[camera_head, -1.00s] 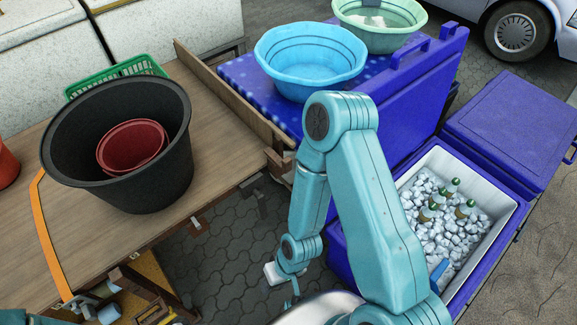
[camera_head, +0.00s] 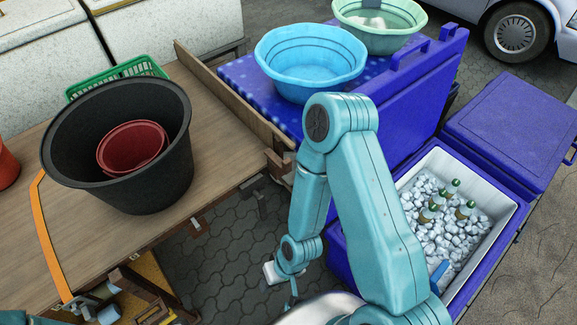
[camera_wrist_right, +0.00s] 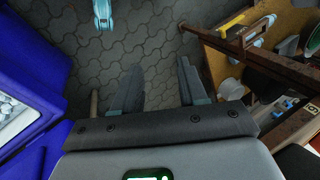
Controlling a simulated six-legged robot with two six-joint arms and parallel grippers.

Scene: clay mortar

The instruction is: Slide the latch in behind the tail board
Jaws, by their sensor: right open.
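A long wooden board (camera_head: 232,98), which looks like the tail board, stands upright along the right edge of the wooden cart bed (camera_head: 215,165). Brown fittings (camera_head: 280,160) sit at its near end; I cannot tell which one is the latch.
A black tub (camera_head: 150,180) with a red bucket (camera_head: 132,146) stands on the cart bed. Blue coolers (camera_head: 415,95) stand to the right, one carrying a blue basin (camera_head: 310,55). A brown beam (camera_wrist_right: 265,60) crosses the upper right wrist view. Paving (camera_head: 215,250) lies open between cart and coolers.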

